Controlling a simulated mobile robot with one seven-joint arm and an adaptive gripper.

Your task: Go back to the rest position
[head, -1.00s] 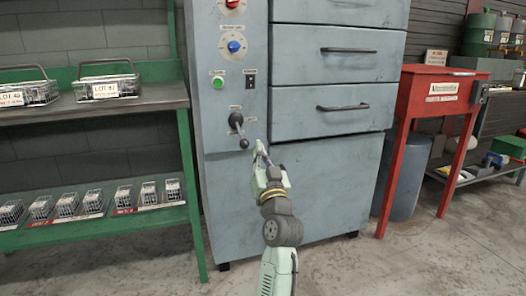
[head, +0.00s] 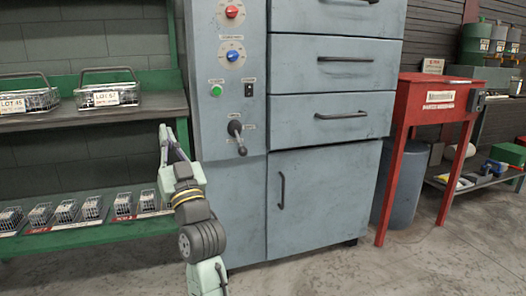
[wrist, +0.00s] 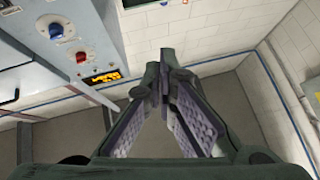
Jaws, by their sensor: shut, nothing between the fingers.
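My gripper (head: 165,130) is at the end of my pale green arm in the head view. It points up in front of the green shelf, left of the blue-grey machine (head: 312,200). Its fingers are together with nothing between them. The black lever (head: 237,135) on the machine's panel points downward, and my gripper is apart from it.
The green shelf (head: 85,232) holds wire baskets (head: 108,95) above and several small cages (head: 66,210) below. The machine has drawers, a door, a red knob (head: 232,12), a blue knob (head: 234,56) and a green button (head: 216,90). A red stand (head: 436,105) is at right. Floor in front is clear.

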